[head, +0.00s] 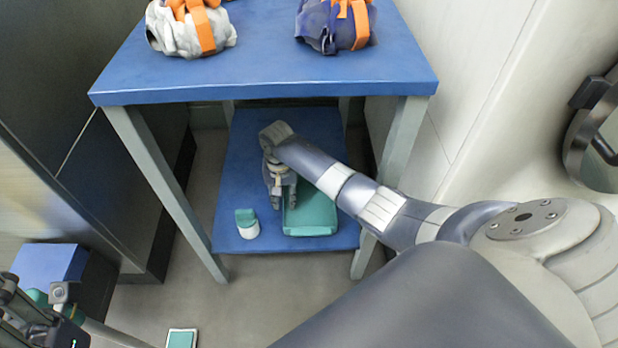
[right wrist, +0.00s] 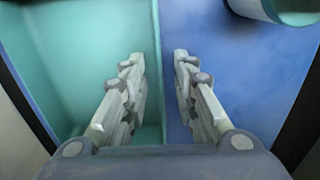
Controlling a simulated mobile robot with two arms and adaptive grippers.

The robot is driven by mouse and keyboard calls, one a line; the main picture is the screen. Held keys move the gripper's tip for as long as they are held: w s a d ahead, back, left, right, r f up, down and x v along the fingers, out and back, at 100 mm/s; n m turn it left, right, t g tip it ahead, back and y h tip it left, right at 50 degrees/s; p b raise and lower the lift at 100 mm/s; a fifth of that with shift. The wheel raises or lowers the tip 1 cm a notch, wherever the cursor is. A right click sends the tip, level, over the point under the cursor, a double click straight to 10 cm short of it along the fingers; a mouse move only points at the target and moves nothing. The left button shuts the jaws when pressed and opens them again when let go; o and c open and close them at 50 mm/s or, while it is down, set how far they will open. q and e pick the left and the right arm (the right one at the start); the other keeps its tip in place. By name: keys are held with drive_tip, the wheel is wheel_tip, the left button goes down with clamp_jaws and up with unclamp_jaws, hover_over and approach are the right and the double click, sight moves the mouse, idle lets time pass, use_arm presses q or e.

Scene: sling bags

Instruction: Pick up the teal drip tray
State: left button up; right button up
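The teal drip tray (head: 312,215) lies on the blue lower shelf of the table, partly hidden by my right arm. My right gripper (head: 284,203) reaches down at the tray's left side. In the right wrist view, my right gripper (right wrist: 159,57) is open. One finger is over the inside of the tray (right wrist: 65,50) and the other is over the blue shelf, with the tray's side wall between them. A gap shows on each side of the wall. My left gripper (head: 52,318) is at the lower left, partly cut off, away from the tray.
A small white and teal container (head: 247,226) stands on the lower shelf (head: 235,170) left of the tray. Table legs flank the shelf. Two bags with orange straps, white (head: 185,35) and dark blue (head: 322,28), lie on the tabletop (head: 265,75).

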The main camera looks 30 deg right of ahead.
drive_tip(key=shift+f, duration=0.55)
clamp_jaws()
drive_tip(key=shift+r, duration=0.25)
